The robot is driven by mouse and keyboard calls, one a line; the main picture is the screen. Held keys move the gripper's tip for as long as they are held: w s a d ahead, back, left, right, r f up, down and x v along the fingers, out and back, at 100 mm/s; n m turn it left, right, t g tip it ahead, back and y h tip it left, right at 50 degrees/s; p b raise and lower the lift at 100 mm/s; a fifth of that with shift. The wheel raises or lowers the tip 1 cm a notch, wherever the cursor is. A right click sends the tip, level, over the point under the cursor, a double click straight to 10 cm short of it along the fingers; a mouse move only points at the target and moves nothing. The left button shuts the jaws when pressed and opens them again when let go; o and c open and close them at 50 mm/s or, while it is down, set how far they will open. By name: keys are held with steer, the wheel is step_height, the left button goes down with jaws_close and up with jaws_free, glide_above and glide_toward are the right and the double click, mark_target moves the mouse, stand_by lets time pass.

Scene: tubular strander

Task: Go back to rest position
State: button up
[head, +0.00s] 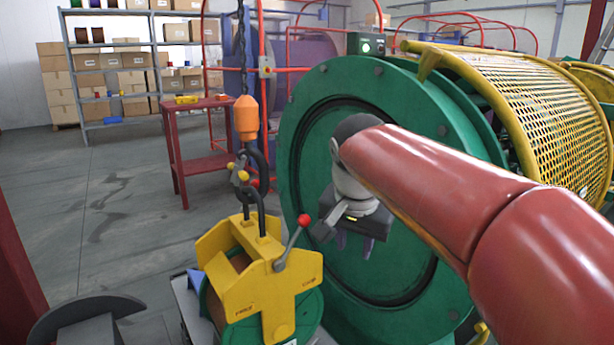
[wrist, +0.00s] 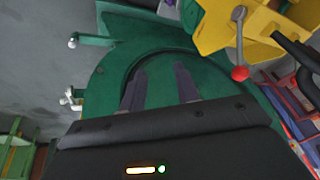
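My gripper (head: 354,243) hangs at the end of my red arm, in front of the large green disc (head: 310,150) of the machine. In the wrist view, my gripper (wrist: 160,78) has its two dark fingers apart, with nothing between them. Behind the fingers is a green round surface (wrist: 105,75). To the left of my gripper in the head view hangs a yellow lifting clamp (head: 265,290) with a red-knobbed lever (head: 292,243). The clamp also shows at the top right of the wrist view (wrist: 215,28), apart from my fingers.
The clamp hangs from a hook with an orange block (head: 246,118), over a green reel (head: 310,310). A yellow mesh guard (head: 535,105) is at the right. A red table (head: 195,163) and a shelf with boxes (head: 88,80) stand behind. Open floor (head: 110,200) lies left.

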steer(key=s+d+f+n, duration=0.2)
steer(key=s+f, duration=0.4)
steer(key=s, duration=0.4)
steer(key=s+d+f+n+t, duration=0.1)
steer(key=s+d+f+n, duration=0.2)
steer(key=s, duration=0.6)
step_height(320, 180, down, 4)
steer(key=shift+s+d+r+y, duration=0.1)
steer(key=shift+s+d+y, duration=0.3)
steer(key=shift+d, duration=0.85)
